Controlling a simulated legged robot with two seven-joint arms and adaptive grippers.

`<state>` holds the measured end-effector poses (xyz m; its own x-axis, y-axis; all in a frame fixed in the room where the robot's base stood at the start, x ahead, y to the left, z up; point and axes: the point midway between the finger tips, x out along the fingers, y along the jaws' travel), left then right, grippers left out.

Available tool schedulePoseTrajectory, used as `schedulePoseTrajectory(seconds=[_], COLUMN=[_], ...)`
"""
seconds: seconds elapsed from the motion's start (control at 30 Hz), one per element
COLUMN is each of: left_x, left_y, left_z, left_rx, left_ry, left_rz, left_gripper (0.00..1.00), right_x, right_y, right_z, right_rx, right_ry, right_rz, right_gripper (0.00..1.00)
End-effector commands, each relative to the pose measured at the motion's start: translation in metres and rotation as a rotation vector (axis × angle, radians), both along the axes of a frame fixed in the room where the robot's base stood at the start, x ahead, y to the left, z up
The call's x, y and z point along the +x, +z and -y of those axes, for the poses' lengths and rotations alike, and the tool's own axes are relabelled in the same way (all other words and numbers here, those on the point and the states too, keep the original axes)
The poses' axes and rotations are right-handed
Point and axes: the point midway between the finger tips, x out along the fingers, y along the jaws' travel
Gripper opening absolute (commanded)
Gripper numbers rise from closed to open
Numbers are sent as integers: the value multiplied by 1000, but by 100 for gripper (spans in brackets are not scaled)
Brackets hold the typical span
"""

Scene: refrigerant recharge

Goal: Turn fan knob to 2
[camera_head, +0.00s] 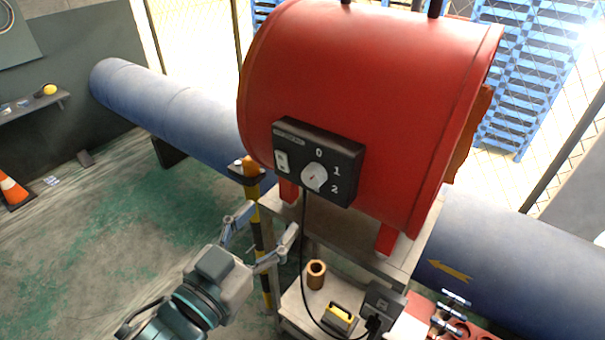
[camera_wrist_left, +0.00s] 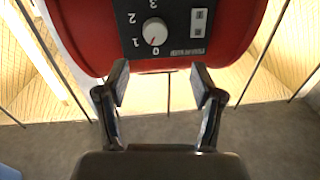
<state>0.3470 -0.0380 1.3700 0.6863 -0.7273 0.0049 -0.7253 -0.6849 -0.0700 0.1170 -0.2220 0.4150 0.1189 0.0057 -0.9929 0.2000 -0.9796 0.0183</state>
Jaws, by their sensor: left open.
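The fan is a big red drum (camera_head: 370,80) on a stand. On its front is a black control box (camera_head: 345,158) with a round white knob (camera_head: 314,177), a small switch (camera_head: 282,161) and the numbers 0, 1 and 2. The knob also shows upside down in the left wrist view (camera_wrist_left: 155,32), where a 3 is visible too. Its small red mark appears to face the 0. My left gripper (camera_head: 262,235) is open and empty, below and left of the box, apart from it. In the wrist view its fingers (camera_wrist_left: 160,85) stand either side below the knob. My right gripper is out of view.
A black cable (camera_head: 302,235) hangs from the box to the lower shelf, which holds a brass-coloured cylinder (camera_head: 316,274) and a yellow-black item (camera_head: 340,318). A yellow-black post (camera_head: 258,220) stands close behind my left gripper. A blue pipe (camera_head: 170,105) runs behind.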

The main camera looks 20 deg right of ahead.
Motion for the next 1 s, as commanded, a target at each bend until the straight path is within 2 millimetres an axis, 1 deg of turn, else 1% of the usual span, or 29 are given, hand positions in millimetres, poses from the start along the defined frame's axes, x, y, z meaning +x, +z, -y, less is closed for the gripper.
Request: schedulePoseTrajectory(seconds=[0.03,0.23,0.43,0.5,0.63,0.67,0.7,0.8,0.9,1.0], left_x=[2,8,13,21,33,37,43,56,65,70], left_y=[4,3,2,6,5,3,0,-2,-2,-2], left_z=[3,7,10,16,30,35,43,59,69,76], left_rx=[2,1,-1,-1,0,0,0,3,2,3], left_ry=[-1,0,-2,-1,-1,-2,-2,-2,-2,-3], left_rz=[-1,-1,-3,-7,-7,-5,-4,-3,-2,-1], left_gripper=[67,67,67,67,67,67,67,67,67,67], right_x=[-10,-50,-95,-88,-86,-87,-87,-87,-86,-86], right_y=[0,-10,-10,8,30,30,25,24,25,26], right_z=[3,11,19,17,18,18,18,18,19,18], right_rx=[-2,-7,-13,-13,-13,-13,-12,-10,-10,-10], right_ry=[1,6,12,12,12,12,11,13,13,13], right_rz=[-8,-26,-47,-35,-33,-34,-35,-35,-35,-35], right_gripper=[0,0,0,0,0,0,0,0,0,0])
